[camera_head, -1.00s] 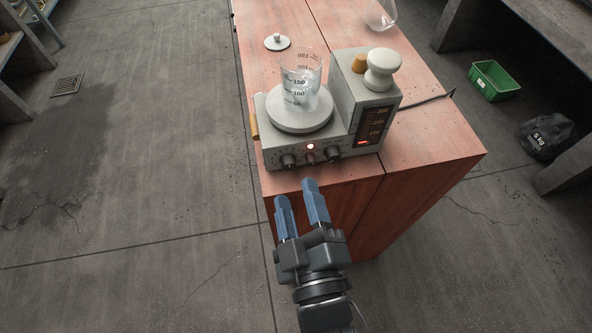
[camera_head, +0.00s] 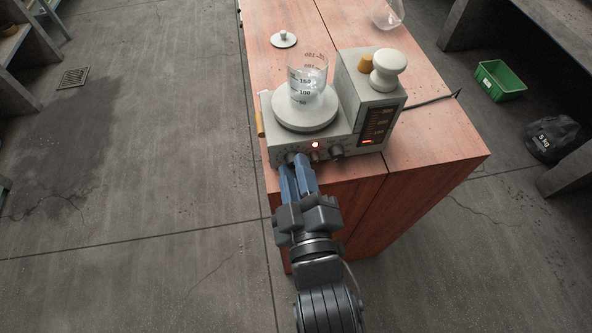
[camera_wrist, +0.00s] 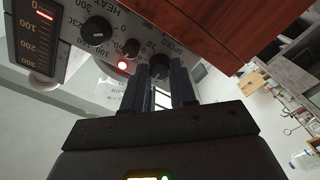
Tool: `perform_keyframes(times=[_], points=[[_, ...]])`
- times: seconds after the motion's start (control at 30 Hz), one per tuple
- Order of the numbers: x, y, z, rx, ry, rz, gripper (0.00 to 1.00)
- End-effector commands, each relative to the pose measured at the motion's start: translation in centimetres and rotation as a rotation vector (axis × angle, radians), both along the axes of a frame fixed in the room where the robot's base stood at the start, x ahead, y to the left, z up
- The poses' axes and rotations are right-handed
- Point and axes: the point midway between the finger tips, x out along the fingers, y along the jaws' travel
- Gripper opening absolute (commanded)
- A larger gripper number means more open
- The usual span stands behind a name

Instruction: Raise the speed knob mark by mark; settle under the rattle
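The grey hotplate stirrer (camera_head: 352,118) stands on the bench, its knob row facing me. My gripper (camera_head: 294,162) is at the left end of that row, its blue fingers close together. In the wrist view my gripper (camera_wrist: 160,75) has a finger on each side of the dark speed knob (camera_wrist: 160,64) and looks shut on it. The fingers hide part of the knob and its marks, so I cannot read its setting. A clear beaker (camera_head: 307,80) stands upright on the round plate (camera_head: 305,118). I cannot tell whether it rattles.
Beside the speed knob are a small knob (camera_wrist: 131,47), a lit red lamp (camera_wrist: 122,66) and the heat knob (camera_wrist: 97,30). The scale display (camera_head: 377,125) glows red near its bottom. A cable (camera_head: 432,101) runs right.

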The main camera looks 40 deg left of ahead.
Motion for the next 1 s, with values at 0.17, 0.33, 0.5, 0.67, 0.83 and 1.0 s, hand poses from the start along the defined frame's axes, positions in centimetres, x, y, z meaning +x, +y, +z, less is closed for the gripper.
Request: perform_keyframes(times=[0.17, 0.33, 0.5, 0.67, 0.83, 1.0], points=[[-0.02, -0.01, -0.03, -0.001, 0.000, 0.001, 0.08], [-0.03, 0.00, -0.03, 0.001, 0.002, 0.001, 0.00], [0.03, -0.06, -0.09, 0.078, 0.092, -0.001, 0.00], [0.05, -0.07, -0.25, 0.211, 0.249, -0.001, 0.00], [-0.02, -0.03, -0.11, 0.279, 0.329, 0.000, 0.00], [-0.03, -0.01, -0.06, 0.283, 0.333, 0.000, 0.00]])
